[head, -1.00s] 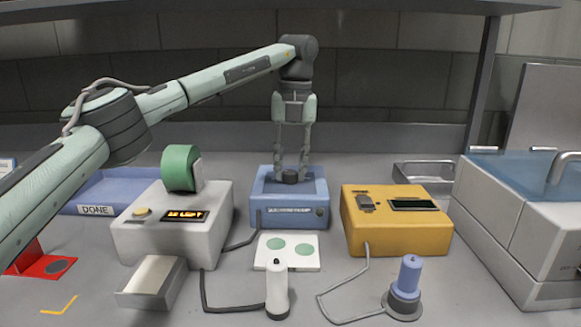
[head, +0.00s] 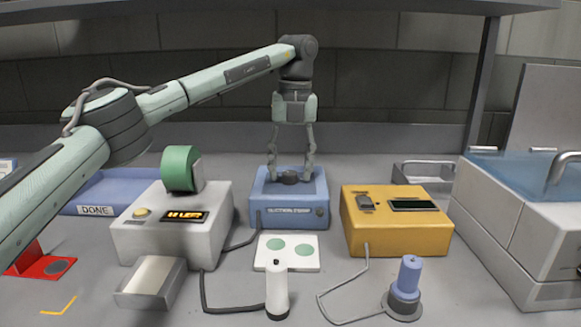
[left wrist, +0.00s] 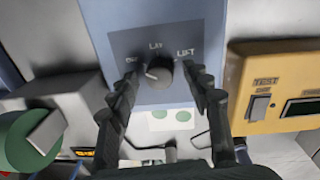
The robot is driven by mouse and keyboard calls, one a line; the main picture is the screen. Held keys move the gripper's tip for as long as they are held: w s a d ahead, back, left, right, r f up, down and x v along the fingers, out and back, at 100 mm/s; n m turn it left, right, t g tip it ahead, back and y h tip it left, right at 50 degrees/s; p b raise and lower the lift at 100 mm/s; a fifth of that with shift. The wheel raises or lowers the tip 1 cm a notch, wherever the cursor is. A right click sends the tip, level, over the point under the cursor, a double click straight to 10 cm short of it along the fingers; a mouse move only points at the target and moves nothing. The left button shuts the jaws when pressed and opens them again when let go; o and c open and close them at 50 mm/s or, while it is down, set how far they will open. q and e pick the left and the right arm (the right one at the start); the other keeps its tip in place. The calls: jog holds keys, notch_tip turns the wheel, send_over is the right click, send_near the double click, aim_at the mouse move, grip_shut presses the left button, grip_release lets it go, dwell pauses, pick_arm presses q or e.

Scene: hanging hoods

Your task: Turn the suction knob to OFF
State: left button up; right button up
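The blue suction pump box (head: 262,215) stands at the back middle of the bench, with its dark round knob (head: 290,178) on top. In the left wrist view the knob (left wrist: 160,71) sits on a dark plate marked LAY at the top and LIFT at the right. A label at the left is partly hidden by a finger. The knob's white mark points left, towards that label. My left gripper (head: 290,172) points down over the box, its fingers spread on either side of the knob with gaps between. My right gripper is not in view.
A white box (head: 172,240) with a lit display and green roll stands left, a yellow TEST box (head: 395,235) right. In front are a white card (head: 287,262), a white pen-like tool (head: 277,290) and a blue tool in a holder (head: 406,285). A shelf hangs above.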

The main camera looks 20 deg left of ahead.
aim_at(294, 172)
pick_arm(q)
notch_tip(294, 172, up, 12)
jog(key=shift+d, duration=0.3)
dwell(0.3)
